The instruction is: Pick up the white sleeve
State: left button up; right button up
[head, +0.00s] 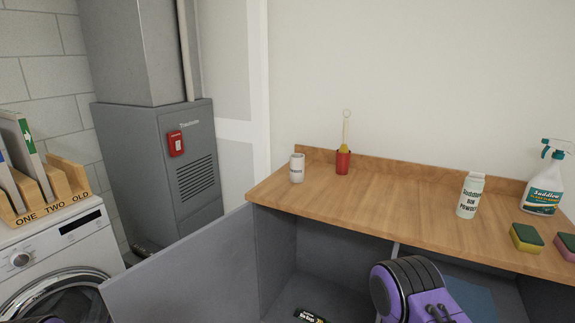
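No sleeve is clearly recognisable as the white one. A wooden rack (67,177) marked ONE, TWO, OLD stands on the washing machine at the left edge. A white cylindrical container (297,168) with dark print stands upright at the left end of the wooden counter. Neither of my grippers shows.
The wooden counter (385,205) carries a red holder (343,162), a white powder bottle (470,196), a spray bottle (544,185) and sponges (526,237). Its middle is clear. A grey cabinet door (190,270) stands open beside the washing machine (62,262). A dark item (310,316) lies inside the cabinet.

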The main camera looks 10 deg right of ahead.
aim_at(296, 160)
jog(key=z, duration=0.45)
jog(key=i, duration=0.75)
jog(key=z, duration=0.65)
